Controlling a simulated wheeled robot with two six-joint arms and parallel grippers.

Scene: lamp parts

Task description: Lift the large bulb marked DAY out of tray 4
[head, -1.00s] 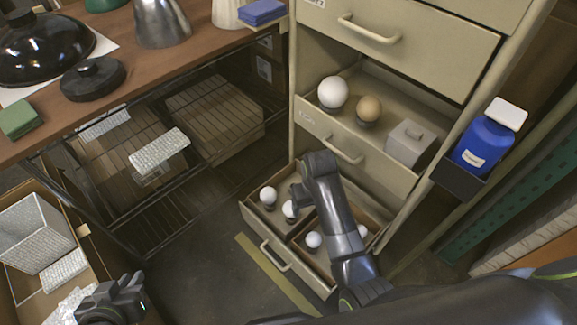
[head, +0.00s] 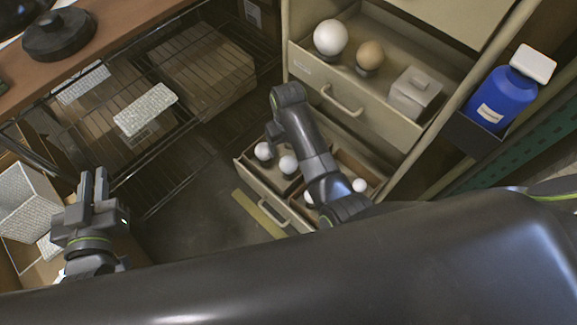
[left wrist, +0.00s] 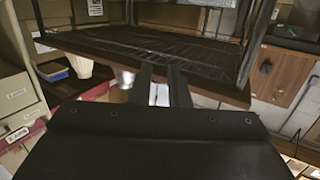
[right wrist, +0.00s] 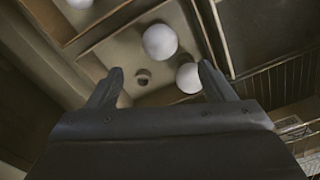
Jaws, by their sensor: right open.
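The lower drawer (head: 262,207) is pulled out and holds several white bulbs in compartments: two at its left (head: 263,151) (head: 288,165), others at its right (head: 359,185). I cannot read DAY or a tray number. My right gripper (head: 274,135) hangs above the drawer's left part. In the right wrist view its fingers (right wrist: 160,72) are open and empty; one bulb (right wrist: 160,42) lies beyond the fingertips and another (right wrist: 188,78) shows close to the right finger. My left gripper (head: 93,185) is open and empty, away at the left.
The drawer above (head: 335,88) is also open, with a large white bulb (head: 330,37), a tan bulb (head: 369,54) and a grey lidded box (head: 413,93). A blue bottle (head: 501,100) stands at the right. A wire rack (head: 200,110) is at the left.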

